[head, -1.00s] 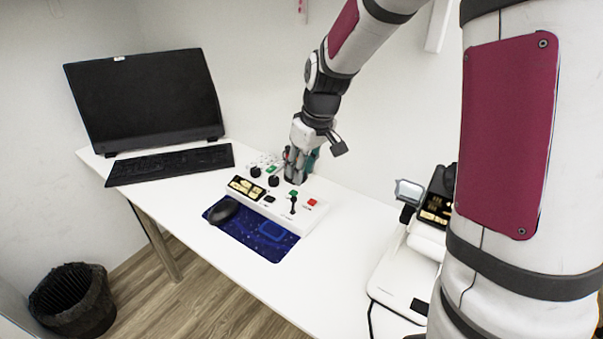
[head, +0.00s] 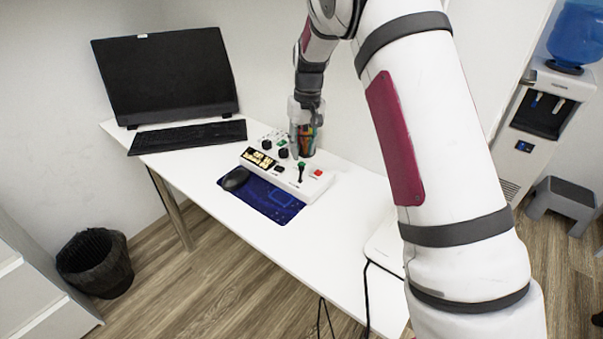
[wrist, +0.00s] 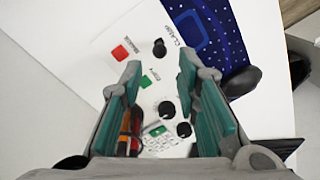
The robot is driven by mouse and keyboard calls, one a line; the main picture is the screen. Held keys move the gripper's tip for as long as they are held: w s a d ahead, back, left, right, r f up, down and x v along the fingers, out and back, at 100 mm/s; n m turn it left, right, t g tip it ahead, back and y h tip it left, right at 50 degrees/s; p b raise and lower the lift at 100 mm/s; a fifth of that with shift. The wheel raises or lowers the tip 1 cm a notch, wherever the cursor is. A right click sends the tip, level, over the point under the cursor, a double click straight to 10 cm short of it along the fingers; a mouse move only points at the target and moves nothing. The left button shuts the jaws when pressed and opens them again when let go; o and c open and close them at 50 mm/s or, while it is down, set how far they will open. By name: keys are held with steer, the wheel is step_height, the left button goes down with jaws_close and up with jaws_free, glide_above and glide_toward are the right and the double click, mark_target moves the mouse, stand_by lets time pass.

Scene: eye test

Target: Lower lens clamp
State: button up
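A white control panel (head: 312,188) lies on the desk, with black knobs, a red button (head: 318,173) and a lever (head: 300,176) with a dark stalk. In the wrist view, a black-topped control (wrist: 159,48) stands beside the word CLAMP, near a green square (wrist: 149,79) and the red button (wrist: 119,53). My gripper (wrist: 160,66) is open and empty above the panel, its teal-padded fingers either side of the green square, the black-topped control just beyond the tips. In the head view my gripper is at the panel's far side, by a pen cup (head: 307,141).
A blue mat (head: 262,203) with a black mouse (head: 236,179) lies in front of the panel. A keyboard (head: 187,136) and monitor (head: 166,78) stand left. A white device base (head: 385,243) is mostly hidden by my arm. The front desk strip is clear.

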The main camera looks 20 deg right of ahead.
mark_target(301, 171)
steer(key=f, duration=0.9)
steer(key=shift+a, duration=0.35)
jaws_close()
